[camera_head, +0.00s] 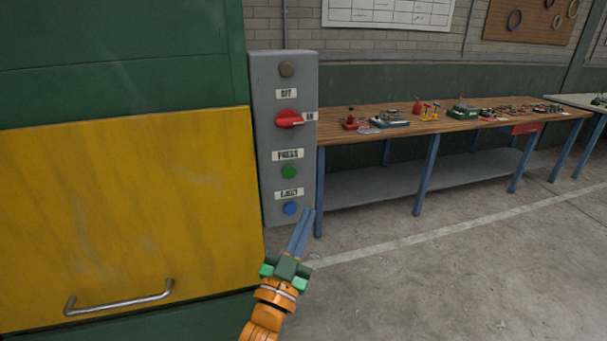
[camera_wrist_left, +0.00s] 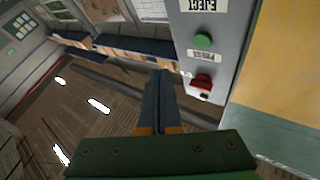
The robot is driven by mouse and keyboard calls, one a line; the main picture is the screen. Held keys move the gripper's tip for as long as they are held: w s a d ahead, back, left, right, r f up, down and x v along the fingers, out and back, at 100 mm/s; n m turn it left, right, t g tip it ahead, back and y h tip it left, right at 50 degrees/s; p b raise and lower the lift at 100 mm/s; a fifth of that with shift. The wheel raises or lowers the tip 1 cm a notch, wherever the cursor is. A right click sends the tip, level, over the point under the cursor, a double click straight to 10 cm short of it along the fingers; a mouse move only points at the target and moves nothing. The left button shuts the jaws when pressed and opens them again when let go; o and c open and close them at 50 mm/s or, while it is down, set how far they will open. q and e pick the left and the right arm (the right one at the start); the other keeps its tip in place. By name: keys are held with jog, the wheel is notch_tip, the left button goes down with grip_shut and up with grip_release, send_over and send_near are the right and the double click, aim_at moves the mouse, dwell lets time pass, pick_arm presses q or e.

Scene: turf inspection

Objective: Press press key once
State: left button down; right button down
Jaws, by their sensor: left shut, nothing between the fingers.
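The press key is a round green button (camera_head: 289,172) under the PRESS label on a grey control panel (camera_head: 270,140). It also shows in the left wrist view, where the panel is upside down, as a green button (camera_wrist_left: 202,41). My left gripper (camera_head: 307,213) is shut and empty, with its fingers pointing up at the panel's lower right edge. Its tips are below and right of the green button, near the blue EJECT button (camera_head: 290,208). In the left wrist view the shut fingers (camera_wrist_left: 160,76) appear beside the panel. I cannot tell whether they touch it. My right gripper is not in view.
Above the green button are a red knob (camera_head: 288,119) and a brownish round button (camera_head: 287,70). Left of the panel is a yellow door (camera_head: 120,220) with a metal handle (camera_head: 118,298). A wooden workbench (camera_head: 400,125) with tools stands behind right. The floor at right is clear.

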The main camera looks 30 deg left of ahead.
aim_at(289, 172)
pick_arm(q)
jog(key=r, duration=0.1)
jog(key=s+r+t, duration=0.1)
jog(key=r, duration=0.1)
jog(key=shift+r, duration=0.1)
jog(key=shift+w+a+b, duration=0.5)
jog(key=shift+w+a, duration=0.95)
jog(key=shift+a, duration=0.2)
jog(key=shift+w+a+b, duration=0.5)
jog(key=shift+w+a, duration=0.95)
jog(key=shift+a, duration=0.2)
jog(key=shift+w+a, duration=0.25)
jog(key=shift+a, duration=0.05)
